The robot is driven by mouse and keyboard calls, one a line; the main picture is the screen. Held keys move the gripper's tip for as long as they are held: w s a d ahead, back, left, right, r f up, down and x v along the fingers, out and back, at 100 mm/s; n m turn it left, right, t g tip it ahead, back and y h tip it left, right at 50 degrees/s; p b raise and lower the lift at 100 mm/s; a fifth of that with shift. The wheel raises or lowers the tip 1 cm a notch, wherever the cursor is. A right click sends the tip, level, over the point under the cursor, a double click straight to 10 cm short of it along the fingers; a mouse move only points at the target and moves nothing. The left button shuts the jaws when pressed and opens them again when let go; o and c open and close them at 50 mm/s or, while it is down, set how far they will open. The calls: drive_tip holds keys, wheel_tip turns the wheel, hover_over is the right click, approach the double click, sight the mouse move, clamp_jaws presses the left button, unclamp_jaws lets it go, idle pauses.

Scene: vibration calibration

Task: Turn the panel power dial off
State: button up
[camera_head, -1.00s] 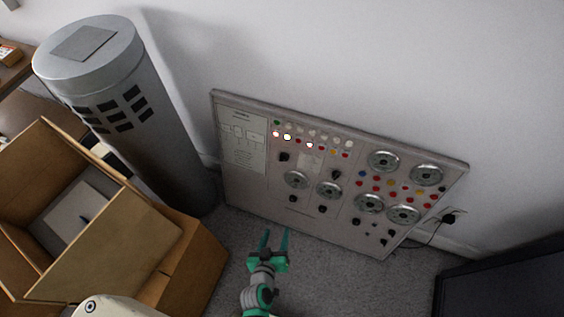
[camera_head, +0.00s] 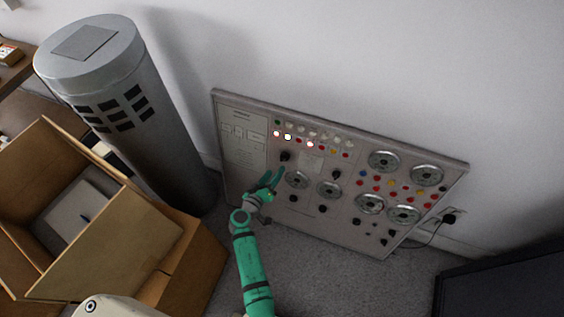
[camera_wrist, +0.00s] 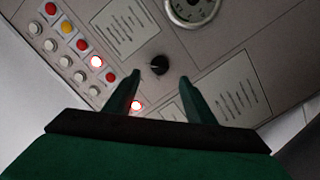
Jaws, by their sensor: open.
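The grey control panel (camera_head: 232,185) leans against the wall, with lights, buttons, round gauges and several black dials. A black dial (camera_head: 285,156) sits at its upper left, under the row of lit lamps. In the wrist view this black dial (camera_wrist: 158,65) lies just beyond and between the two fingertips. My gripper (camera_head: 272,178) is green and open, in front of the panel and just below that dial in the head view. In the wrist view my gripper (camera_wrist: 159,76) has nothing between its fingers. I cannot tell the dial's setting.
An open cardboard box (camera_head: 160,235) stands at the left, beside a tall grey cylinder (camera_head: 180,140). A dark object (camera_head: 510,285) is at the lower right. A plug with a cord (camera_head: 449,218) is at the panel's right. Carpet (camera_head: 320,275) in front is clear.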

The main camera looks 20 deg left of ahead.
sight(283, 160)
drive_tip(key=x, duration=0.8)
drive_tip(key=shift+w+d, duration=0.1)
drive_tip(key=shift+w, duration=0.05)
drive_tip(key=shift+c, duration=0.4)
drive_tip(key=c, duration=0.9)
